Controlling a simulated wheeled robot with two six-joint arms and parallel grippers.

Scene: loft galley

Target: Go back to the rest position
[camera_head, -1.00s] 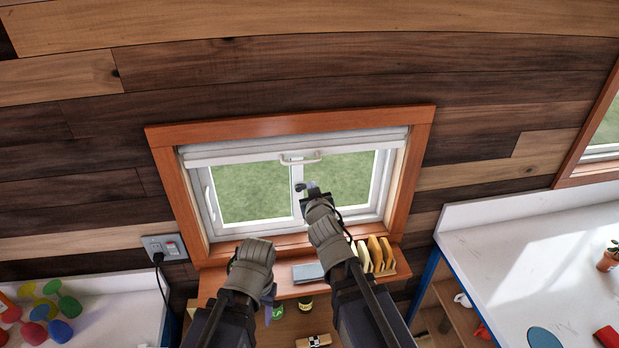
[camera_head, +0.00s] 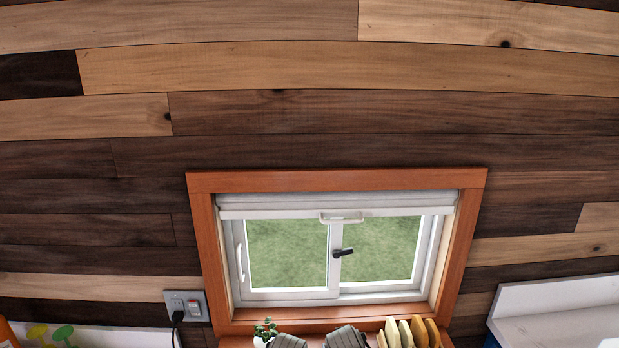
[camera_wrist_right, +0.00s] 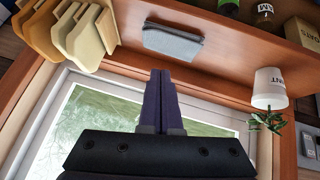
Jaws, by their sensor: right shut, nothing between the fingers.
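My right gripper (camera_wrist_right: 160,98) shows in the right wrist view with its two dark purple fingers pressed together and nothing between them. The window (camera_wrist_right: 75,125) and a wooden shelf (camera_wrist_right: 215,62) appear beyond it in that view. In the head view, only the grey tops of my two arms show at the bottom edge, in front of the window's lower frame. The fingers of both grippers are out of the head view. The white window (camera_head: 285,253) has a black latch handle (camera_head: 342,253) at its middle and a raised blind (camera_head: 385,212) above.
Cutting boards (camera_wrist_right: 75,35), a grey flat item (camera_wrist_right: 173,42) and a white pot with a plant (camera_wrist_right: 269,88) are on the shelf. A wall socket (camera_head: 186,306) with a black plug is left of the window. A white counter (camera_head: 560,322) is at the right.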

